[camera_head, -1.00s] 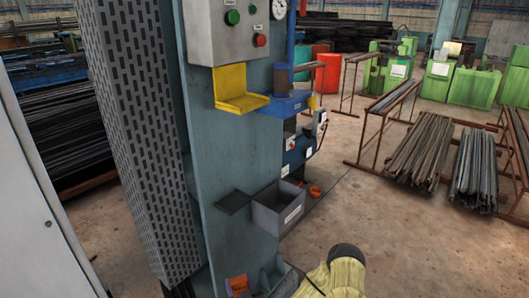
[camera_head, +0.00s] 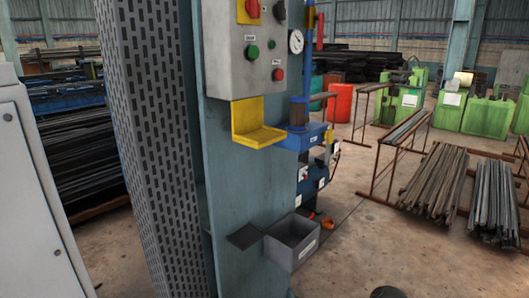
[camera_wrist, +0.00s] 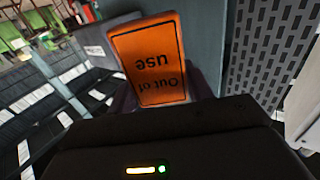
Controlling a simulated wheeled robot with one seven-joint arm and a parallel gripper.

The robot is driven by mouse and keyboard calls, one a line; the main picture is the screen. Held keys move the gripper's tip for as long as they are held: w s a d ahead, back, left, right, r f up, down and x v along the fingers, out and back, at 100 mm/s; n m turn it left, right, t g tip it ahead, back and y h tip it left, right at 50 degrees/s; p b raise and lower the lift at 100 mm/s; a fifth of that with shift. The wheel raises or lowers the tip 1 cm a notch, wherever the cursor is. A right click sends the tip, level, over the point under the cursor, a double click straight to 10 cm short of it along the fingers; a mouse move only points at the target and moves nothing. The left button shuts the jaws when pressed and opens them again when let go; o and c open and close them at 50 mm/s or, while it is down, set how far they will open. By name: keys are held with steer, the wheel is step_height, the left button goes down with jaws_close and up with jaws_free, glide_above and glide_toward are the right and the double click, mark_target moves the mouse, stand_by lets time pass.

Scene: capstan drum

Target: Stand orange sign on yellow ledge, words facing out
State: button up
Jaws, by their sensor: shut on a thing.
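The orange sign (camera_wrist: 152,58) shows in the wrist view, its black words "Out of use" upside down and facing the camera. My gripper (camera_wrist: 166,98) is shut on the sign's near end; its dark body hides the grip. Neither the sign nor my gripper can be made out in the head view. The yellow ledge (camera_head: 258,136) is an L-shaped bracket on the blue-grey column, just below the control box. Its shelf looks empty.
The grey control box (camera_head: 243,58) with buttons sits above the ledge. A grey open bin (camera_head: 291,243) and a small dark plate (camera_head: 243,237) jut from the column lower down. A blue machine part (camera_head: 304,136) stands right of the ledge. A perforated panel (camera_head: 157,150) is at left.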

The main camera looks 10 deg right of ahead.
steer(key=w+d+r+n+g+y+p, duration=0.1)
steer(key=w+d+r+n+y, duration=0.2)
steer(key=r, duration=0.9)
steer(key=w+d+r+n+g+y+p, duration=0.15)
steer(key=d+r+y, duration=0.3)
steer(key=r, duration=0.75)
steer(key=w+d+r+n+g+y, duration=0.1)
steer(key=w+d+r+n+y, duration=0.3)
steer(key=r, duration=0.8)
steer(key=s+r, duration=0.4)
steer(key=r, duration=0.7)
steer(key=s+r+m+p, duration=0.1)
steer(key=s+r, duration=0.4)
steer(key=r, duration=0.5)
steer(key=s+r, duration=0.5)
steer(key=r, duration=0.6)
steer(key=shift+r+h+p, duration=0.35)
steer(key=shift+h, duration=0.1)
